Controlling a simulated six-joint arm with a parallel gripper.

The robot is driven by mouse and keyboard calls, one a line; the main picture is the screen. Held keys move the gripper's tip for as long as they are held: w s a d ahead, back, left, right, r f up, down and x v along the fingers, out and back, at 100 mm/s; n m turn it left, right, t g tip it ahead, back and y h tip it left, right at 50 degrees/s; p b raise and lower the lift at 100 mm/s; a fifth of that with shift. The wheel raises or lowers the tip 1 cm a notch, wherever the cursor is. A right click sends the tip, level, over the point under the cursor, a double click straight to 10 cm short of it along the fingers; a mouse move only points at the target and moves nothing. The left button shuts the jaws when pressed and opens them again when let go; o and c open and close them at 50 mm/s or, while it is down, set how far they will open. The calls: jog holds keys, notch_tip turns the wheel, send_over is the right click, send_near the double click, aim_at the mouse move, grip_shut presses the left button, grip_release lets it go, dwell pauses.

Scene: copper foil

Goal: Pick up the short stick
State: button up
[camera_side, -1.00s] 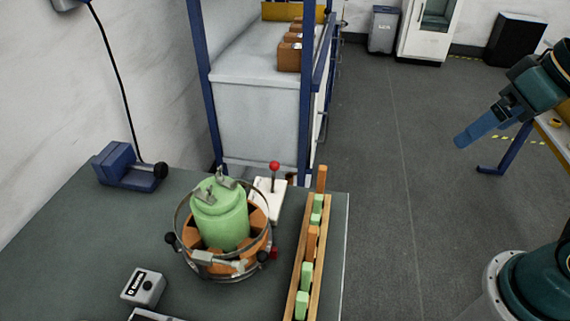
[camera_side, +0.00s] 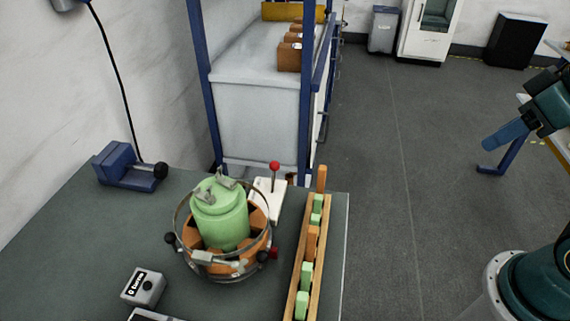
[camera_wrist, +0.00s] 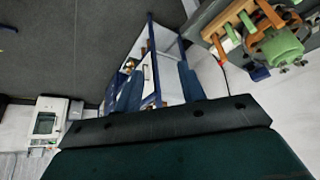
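A narrow wooden rack (camera_side: 299,262) stands along the right edge of the grey-green table. It holds several upright sticks: taller orange ones, such as the orange stick (camera_side: 321,178) at the far end, and shorter green ones, such as the green stick (camera_side: 302,305) at the near end. The rack (camera_wrist: 229,22) also shows upside down at the top right of the wrist view, with its orange sticks visible. My gripper (camera_side: 487,143) is far to the right of the rack, over the floor. Its two blue fingers are apart with nothing between them in the wrist view (camera_wrist: 158,70).
A green canister (camera_side: 219,213) sits in a round orange holder with a metal ring, left of the rack. A white box with a red-knobbed lever (camera_side: 267,200) stands behind it. A blue device (camera_side: 128,165) and a small grey box (camera_side: 144,287) are on the table's left part.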

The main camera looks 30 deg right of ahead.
jog(key=shift+w+a, duration=0.1)
jog(key=m+g, duration=0.6)
jog(key=m, duration=0.3)
send_over(308, 266)
notch_tip(308, 266, down, 4)
jog(key=shift+w+f, duration=0.1)
jog(key=shift+f, duration=4.2)
jog(key=shift+f, duration=0.1)
jog(key=shift+f, duration=2.5)
jog(key=shift+c, duration=0.4)
grip_shut()
